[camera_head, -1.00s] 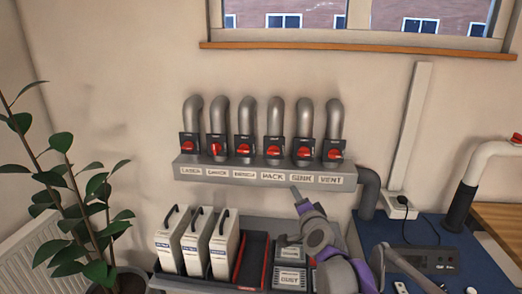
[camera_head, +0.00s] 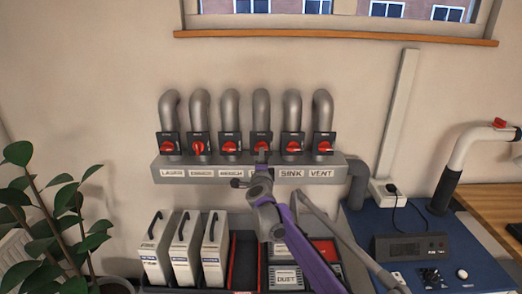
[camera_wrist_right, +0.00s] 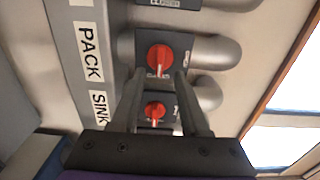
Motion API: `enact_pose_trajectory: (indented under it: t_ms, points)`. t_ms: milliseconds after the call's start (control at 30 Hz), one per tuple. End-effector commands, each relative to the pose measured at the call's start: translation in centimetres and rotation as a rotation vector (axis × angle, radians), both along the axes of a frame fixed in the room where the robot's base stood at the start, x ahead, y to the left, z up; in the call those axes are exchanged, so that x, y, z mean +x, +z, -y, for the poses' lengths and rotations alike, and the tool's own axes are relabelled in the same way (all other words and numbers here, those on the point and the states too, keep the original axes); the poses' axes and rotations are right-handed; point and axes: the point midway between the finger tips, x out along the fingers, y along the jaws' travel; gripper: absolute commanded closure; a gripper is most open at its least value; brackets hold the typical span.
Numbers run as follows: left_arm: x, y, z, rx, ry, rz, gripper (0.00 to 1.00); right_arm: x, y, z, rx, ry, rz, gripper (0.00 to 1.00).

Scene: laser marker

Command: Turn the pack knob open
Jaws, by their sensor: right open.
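The pack knob (camera_wrist_right: 158,57) is a red round knob on a dark plate, beside the PACK label in the right wrist view. Its white pointer mark faces down there, toward the sink knob (camera_wrist_right: 155,109). My right gripper (camera_wrist_right: 159,74) is open, with its fingertips at either side of the pack knob; I cannot tell whether they touch it. In the head view, my right gripper (camera_head: 262,157) is in front of the pack valve and covers its label. The top of the pack knob (camera_head: 261,145) shows above it. My left gripper is not in view.
The knobs sit in a row on a grey manifold (camera_head: 163,162), with the sink knob (camera_head: 292,147) close to the right. Below are white canisters (camera_head: 183,250) and a red-edged tray. A blue table (camera_head: 470,262) stands right, a plant (camera_head: 65,215) left.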

Motion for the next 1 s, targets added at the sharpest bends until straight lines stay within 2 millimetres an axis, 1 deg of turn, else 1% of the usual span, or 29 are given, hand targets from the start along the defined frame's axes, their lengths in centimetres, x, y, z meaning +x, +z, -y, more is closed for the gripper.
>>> enact_pose_trajectory:
  t_ms: [33, 100, 300, 500, 733, 767, 800, 867, 1000]
  points:
    - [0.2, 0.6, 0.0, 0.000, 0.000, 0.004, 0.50, 1.0, 0.3, 0.0, 0.000, -0.001, 0.002, 0.55]
    - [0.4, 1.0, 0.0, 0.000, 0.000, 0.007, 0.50, 2.1, 0.3, 0.1, 0.000, 0.000, 0.002, 0.55]
    - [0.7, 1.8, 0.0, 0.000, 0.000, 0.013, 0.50, 4.2, 0.3, 0.0, 0.000, 0.001, 0.001, 0.55]
    - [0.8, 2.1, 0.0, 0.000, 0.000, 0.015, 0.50, 4.9, 0.1, 0.0, 0.000, 0.001, 0.000, 0.55]
    - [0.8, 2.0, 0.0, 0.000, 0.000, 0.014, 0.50, 5.0, 0.0, 0.0, 0.000, 0.001, 0.000, 0.55]
    - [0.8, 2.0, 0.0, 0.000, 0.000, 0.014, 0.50, 5.0, 0.0, 0.0, 0.000, 0.001, 0.000, 0.57]
    - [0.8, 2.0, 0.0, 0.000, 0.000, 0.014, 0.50, 5.0, 0.0, 0.0, -0.001, 0.001, 0.000, 0.64]
    - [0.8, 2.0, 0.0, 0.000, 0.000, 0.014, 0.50, 4.9, 0.0, 0.0, -0.001, 0.001, 0.000, 0.75]
    - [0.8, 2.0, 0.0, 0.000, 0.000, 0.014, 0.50, 4.9, 0.0, 0.0, -0.001, 0.001, 0.000, 1.00]
